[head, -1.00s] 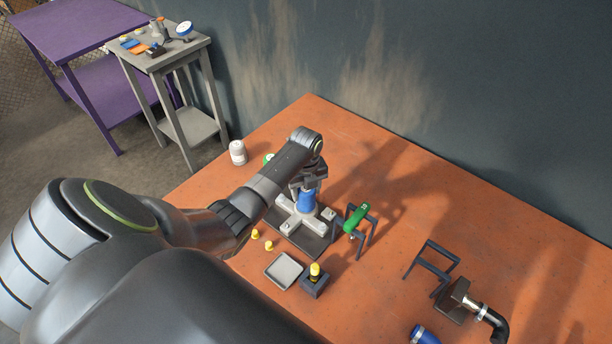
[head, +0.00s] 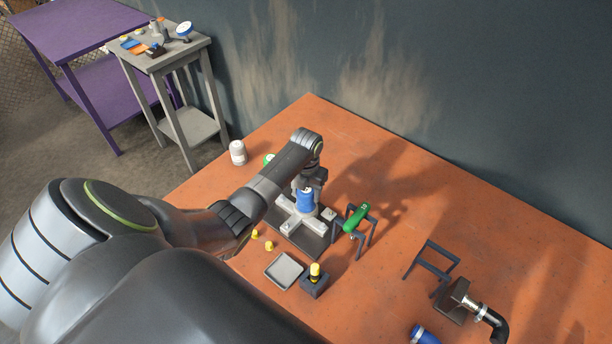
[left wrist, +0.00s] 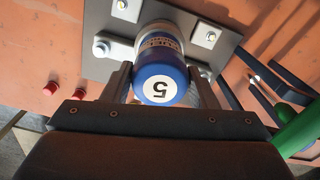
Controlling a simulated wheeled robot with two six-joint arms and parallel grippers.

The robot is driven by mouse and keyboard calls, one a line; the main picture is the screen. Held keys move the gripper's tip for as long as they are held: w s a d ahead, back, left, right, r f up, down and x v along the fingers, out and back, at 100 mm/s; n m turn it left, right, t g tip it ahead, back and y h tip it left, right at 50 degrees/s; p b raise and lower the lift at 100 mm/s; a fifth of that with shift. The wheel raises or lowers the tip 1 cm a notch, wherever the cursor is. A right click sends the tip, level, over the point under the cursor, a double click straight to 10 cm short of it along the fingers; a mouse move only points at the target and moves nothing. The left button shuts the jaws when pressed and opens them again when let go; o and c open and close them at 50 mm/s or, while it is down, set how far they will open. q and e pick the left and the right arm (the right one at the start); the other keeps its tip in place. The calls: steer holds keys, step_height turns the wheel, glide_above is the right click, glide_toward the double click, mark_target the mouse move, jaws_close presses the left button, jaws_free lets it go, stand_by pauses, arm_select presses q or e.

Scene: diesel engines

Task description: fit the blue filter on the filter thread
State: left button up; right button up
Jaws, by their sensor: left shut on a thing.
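The blue filter (head: 306,202) stands upright at the middle of a pale cross-shaped fixture (head: 287,227) on a dark plate. In the left wrist view the blue filter (left wrist: 159,75) shows a white end label with a 5. My left gripper (head: 308,186) is above the fixture and shut on the blue filter, with a finger on each side of it (left wrist: 160,88). The filter thread is hidden, so I cannot tell how far the filter is seated on it. My right gripper is not in view.
A green part (head: 355,217) rests on a dark stand close right of the fixture. A grey tray (head: 284,270), a dark block with a yellow-topped part (head: 314,280) and small yellow caps (head: 269,246) lie in front. A white canister (head: 238,152) stands behind left.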

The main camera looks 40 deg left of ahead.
arm_select(q)
steer(key=shift+s+f, duration=0.1)
steer(key=shift+f, duration=0.05)
steer(key=o, duration=1.5)
steer(key=shift+c, duration=0.2)
steer(key=shift+c, duration=0.5)
steer(key=n, duration=1.5)
